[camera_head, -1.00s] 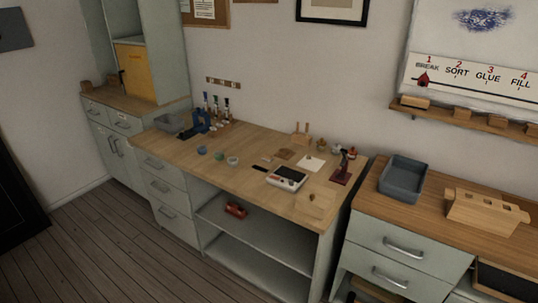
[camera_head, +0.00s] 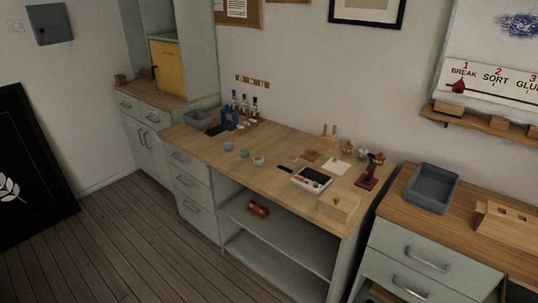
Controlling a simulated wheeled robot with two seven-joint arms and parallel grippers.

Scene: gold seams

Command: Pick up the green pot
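Neither of my grippers is in view.
The workbench (camera_head: 215,158) also holds a grey bin (camera_head: 197,119), a blue stand (camera_head: 229,119), a scale-like device (camera_head: 311,180) and a dark red stand (camera_head: 369,177). A grey tray (camera_head: 432,188) sits on the right cabinet. The floor in front (camera_head: 130,240) is clear.

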